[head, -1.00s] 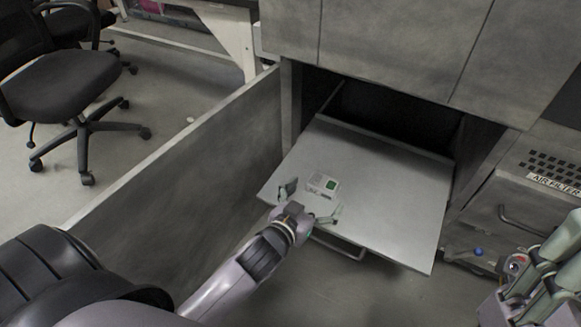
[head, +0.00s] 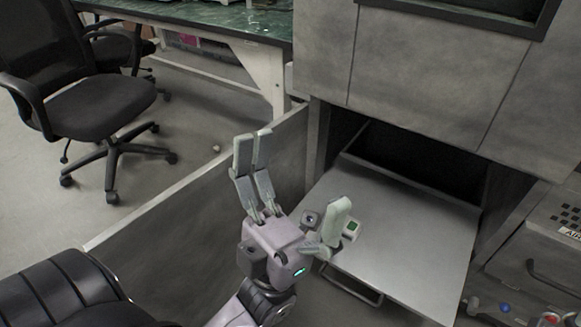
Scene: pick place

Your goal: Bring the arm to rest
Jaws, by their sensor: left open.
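My left gripper (head: 298,170) is open and empty, raised with its fingers pointing up, in front of the open drawer. A small pale box with a green patch (head: 353,228) lies on the flat metal top of the pulled-out drawer (head: 425,235). The gripper's right-hand finger partly hides the box; I cannot tell from this view how far apart they are. My right gripper is out of the picture.
A grey panel (head: 205,190) stands to the left of the drawer. A grey cabinet (head: 420,75) rises behind it, with a dark opening. A black office chair (head: 100,105) stands on the floor at left. A small blue ball (head: 504,307) is at lower right.

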